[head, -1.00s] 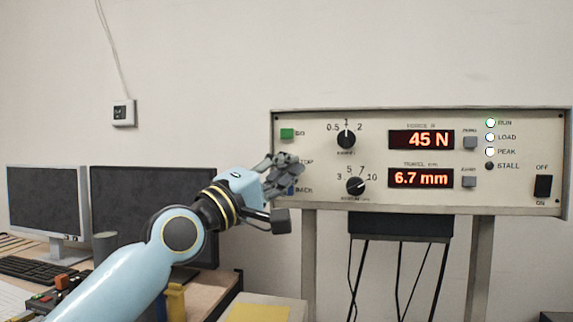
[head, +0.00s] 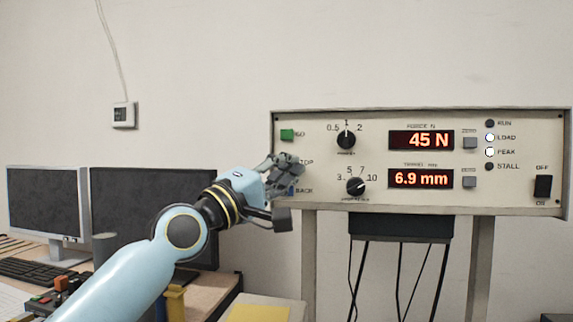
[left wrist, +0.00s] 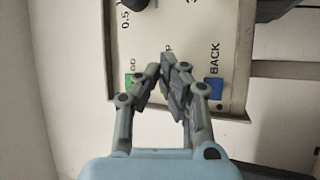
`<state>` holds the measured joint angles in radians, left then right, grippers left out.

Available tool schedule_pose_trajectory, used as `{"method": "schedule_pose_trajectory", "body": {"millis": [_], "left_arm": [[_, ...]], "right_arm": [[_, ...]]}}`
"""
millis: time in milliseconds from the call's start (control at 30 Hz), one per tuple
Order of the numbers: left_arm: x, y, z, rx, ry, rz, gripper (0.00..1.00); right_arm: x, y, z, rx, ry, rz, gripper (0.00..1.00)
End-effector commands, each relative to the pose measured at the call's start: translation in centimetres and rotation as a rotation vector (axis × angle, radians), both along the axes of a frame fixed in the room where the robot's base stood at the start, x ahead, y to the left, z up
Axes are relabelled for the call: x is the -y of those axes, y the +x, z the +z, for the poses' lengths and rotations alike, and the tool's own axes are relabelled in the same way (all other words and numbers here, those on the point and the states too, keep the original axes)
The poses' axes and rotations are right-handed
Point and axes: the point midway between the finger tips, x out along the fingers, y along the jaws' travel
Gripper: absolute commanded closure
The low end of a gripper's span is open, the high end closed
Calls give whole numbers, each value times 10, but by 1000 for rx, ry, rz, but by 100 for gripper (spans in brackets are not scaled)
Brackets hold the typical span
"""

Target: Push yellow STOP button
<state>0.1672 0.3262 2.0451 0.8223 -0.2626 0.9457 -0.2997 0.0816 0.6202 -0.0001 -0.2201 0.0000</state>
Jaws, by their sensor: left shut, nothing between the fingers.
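The control panel (head: 300,122) stands against the wall, with a green GO button (head: 287,134) at its upper left and a blue BACK button (left wrist: 214,88) below. The STOP label (head: 306,161) shows partly between them. The yellow STOP button itself is hidden behind my fingers. My left gripper (head: 290,163) is shut and empty, its fingertips at the STOP position on the panel. In the left wrist view, the shut fingers (left wrist: 168,62) lie between GO and BACK, over the STOP spot. Whether they touch the button cannot be told. My right gripper is not in view.
The panel has two dials (head: 346,139), red displays reading 45 N and 6.9 mm (head: 421,179), status lamps and a power switch (head: 543,186). Monitors (head: 42,203) and a desk stand at left. Cables hang below the panel.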

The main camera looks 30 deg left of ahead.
Motion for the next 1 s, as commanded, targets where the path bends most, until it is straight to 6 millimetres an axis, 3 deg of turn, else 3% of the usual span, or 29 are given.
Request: {"method": "schedule_pose_trajectory", "body": {"millis": [1000], "left_arm": [[4,-17,0,-1,0,0,100]], "right_arm": [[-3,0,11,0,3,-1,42]]}}
